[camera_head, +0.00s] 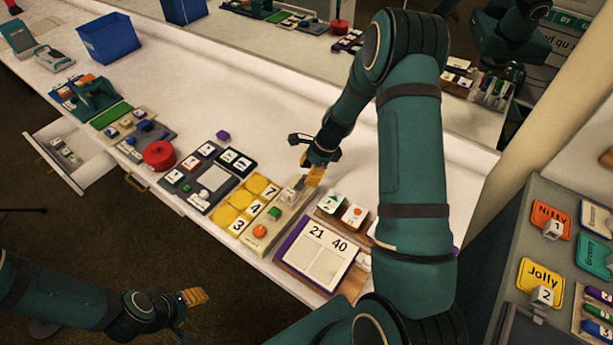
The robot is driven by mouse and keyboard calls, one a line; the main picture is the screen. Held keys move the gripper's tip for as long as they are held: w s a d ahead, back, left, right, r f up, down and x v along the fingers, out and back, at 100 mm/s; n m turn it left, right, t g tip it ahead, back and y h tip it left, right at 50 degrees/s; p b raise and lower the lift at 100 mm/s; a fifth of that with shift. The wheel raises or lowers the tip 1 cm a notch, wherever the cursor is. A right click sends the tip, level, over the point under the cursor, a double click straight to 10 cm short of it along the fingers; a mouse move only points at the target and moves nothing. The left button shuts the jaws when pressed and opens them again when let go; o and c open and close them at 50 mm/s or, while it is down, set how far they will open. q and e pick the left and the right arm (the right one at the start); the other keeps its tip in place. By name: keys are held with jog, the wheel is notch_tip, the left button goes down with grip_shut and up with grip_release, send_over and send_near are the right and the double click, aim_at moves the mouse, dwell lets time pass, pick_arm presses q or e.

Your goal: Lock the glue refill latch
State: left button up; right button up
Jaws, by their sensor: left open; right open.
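A narrow beige box (262,243) stands on the white counter, with an orange round knob (260,231) and a green block (274,213) on its top. A small grey fitting (289,196) sits at its far end; it may be the glue refill latch, but its position is too small to tell. My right gripper (312,180) is open, with yellow fingertips pointing down just above or beside this far end; contact cannot be told. My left gripper (193,298) is open and empty, low at the left, off the counter's front edge.
Yellow number tiles (241,199) lie left of the box, and a purple-edged board (321,254) marked 21 and 40 lies right of it. A red cylinder (159,155) and blue bin (108,38) stand farther left. A drawer (91,168) hangs open. A mirror runs behind the counter.

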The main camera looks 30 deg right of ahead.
aim_at(300, 185)
jog(key=shift+x, duration=0.8)
jog(key=shift+o, duration=0.2)
grip_shut()
jog(key=shift+s+a, duration=0.2)
jog(key=shift+a, duration=0.3)
jog(key=shift+s+a, duration=0.2)
jog(key=shift+a, duration=0.3)
jog(key=shift+c, duration=0.2)
grip_release()
